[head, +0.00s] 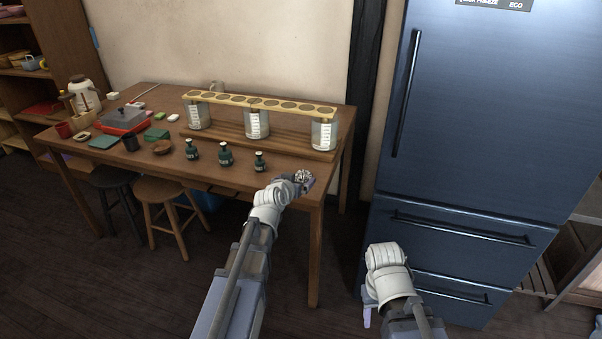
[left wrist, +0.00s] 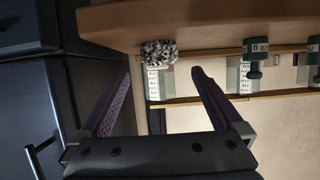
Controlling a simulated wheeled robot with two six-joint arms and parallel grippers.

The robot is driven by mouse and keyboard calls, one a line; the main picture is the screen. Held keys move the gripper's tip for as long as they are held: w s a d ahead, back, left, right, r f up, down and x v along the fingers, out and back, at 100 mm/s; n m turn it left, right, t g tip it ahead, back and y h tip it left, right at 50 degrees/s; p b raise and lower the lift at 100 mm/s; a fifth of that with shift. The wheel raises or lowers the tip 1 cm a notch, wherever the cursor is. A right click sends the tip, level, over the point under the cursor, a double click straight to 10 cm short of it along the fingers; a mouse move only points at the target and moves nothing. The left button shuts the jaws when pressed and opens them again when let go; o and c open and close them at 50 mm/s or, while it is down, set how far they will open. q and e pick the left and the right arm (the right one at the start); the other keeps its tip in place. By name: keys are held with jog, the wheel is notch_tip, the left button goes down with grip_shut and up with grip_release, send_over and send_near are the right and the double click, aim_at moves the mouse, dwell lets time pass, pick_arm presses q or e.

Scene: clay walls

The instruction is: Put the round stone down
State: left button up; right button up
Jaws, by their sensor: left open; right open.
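The round stone (head: 303,175), speckled black and white, sits at the front right corner of the wooden table (head: 240,165). It also shows in the left wrist view (left wrist: 158,53), just beyond and between the fingertips. My left gripper (left wrist: 160,73) is open, with a finger on either side of the line to the stone and no visible grip on it. In the head view my left gripper (head: 302,184) is at the table corner, partly hidden by its own wrist. My right gripper (head: 369,312) is open and low in front of the fridge, mostly hidden by its wrist.
Three dark green bottles (head: 225,153) stand left of the stone. Behind them a wooden rack (head: 258,104) holds three labelled jars. The blue fridge (head: 470,130) stands right of the table. Stools (head: 165,192) are at the table's front left.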

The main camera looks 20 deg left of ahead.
pick_arm(q)
jog(key=p+v, duration=0.1)
jog(key=v, duration=0.5)
jog(key=shift+p, duration=0.4)
